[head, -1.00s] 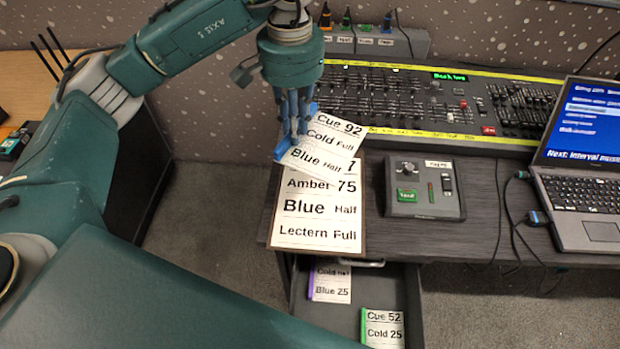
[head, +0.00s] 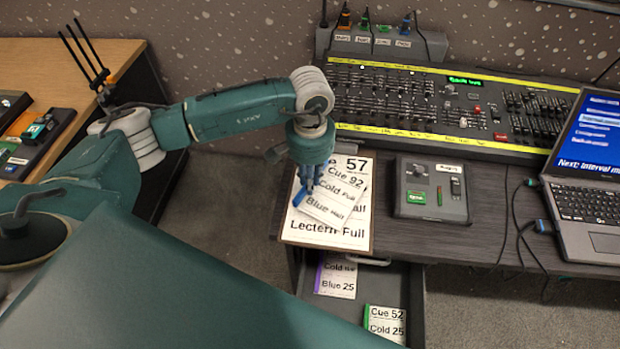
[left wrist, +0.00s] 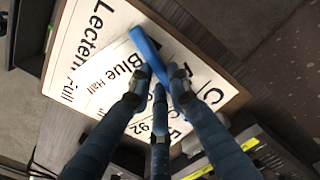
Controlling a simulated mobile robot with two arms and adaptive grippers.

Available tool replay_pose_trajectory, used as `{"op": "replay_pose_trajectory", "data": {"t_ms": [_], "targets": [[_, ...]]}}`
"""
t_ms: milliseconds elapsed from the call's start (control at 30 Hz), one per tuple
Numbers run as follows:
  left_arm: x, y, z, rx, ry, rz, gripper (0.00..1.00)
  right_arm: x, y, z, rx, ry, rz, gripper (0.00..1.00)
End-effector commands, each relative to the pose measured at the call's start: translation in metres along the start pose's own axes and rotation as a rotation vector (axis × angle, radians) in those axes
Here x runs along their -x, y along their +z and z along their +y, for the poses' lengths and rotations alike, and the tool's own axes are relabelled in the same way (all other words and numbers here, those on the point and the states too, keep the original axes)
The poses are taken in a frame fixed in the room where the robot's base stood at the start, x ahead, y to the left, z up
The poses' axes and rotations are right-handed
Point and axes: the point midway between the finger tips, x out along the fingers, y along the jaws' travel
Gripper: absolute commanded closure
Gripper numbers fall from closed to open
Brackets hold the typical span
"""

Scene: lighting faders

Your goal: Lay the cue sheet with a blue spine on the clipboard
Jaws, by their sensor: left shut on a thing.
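The cue sheet with a blue spine (head: 338,198) reads Cue 92, Cold Full, Blue Half. It lies tilted over the clipboard (head: 300,234) on the desk's left end, covering part of the larger sheet there. I cannot tell whether it touches the clipboard. My left gripper (head: 306,196) is shut on the sheet at its blue spine. In the left wrist view the fingers (left wrist: 160,82) close around the blue spine (left wrist: 147,48), with the clipboard's brown edge (left wrist: 197,40) behind. My right gripper is out of view.
An open drawer (head: 392,285) below the desk holds a purple-spined sheet (head: 337,277) and a green-spined sheet (head: 385,323). A small control box (head: 430,190) stands right of the clipboard, the fader desk (head: 420,110) behind, and a laptop (head: 590,190) at right.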

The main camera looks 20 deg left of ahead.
Motion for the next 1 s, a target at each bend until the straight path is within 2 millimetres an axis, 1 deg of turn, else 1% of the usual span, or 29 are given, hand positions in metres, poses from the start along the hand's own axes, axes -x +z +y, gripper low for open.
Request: {"op": "replay_pose_trajectory", "data": {"t_ms": [67,267,433,467,533,567,833,933,1000], "targets": [[-0.005,0.000,0.000,-0.001,0.000,0.000,1.00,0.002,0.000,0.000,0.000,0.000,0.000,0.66],[-0.005,0.000,0.000,-0.001,0.000,0.002,1.00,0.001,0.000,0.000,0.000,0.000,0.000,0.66],[-0.010,-0.001,0.000,0.000,0.000,0.002,1.00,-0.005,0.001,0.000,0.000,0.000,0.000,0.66],[-0.009,-0.001,0.000,0.000,0.000,0.002,0.81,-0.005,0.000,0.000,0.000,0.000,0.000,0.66],[-0.008,0.000,0.000,0.000,0.000,0.001,0.67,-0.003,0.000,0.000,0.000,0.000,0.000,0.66],[-0.008,0.000,0.000,0.000,0.000,0.001,0.64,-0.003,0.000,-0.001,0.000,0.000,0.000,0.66],[-0.007,0.000,0.000,0.000,0.000,0.001,0.64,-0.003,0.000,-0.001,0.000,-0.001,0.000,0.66],[-0.002,0.000,0.000,0.000,0.000,0.001,0.64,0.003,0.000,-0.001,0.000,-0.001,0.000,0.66],[0.003,-0.002,0.000,0.000,0.000,0.005,0.64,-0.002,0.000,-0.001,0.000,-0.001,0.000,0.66]]}}
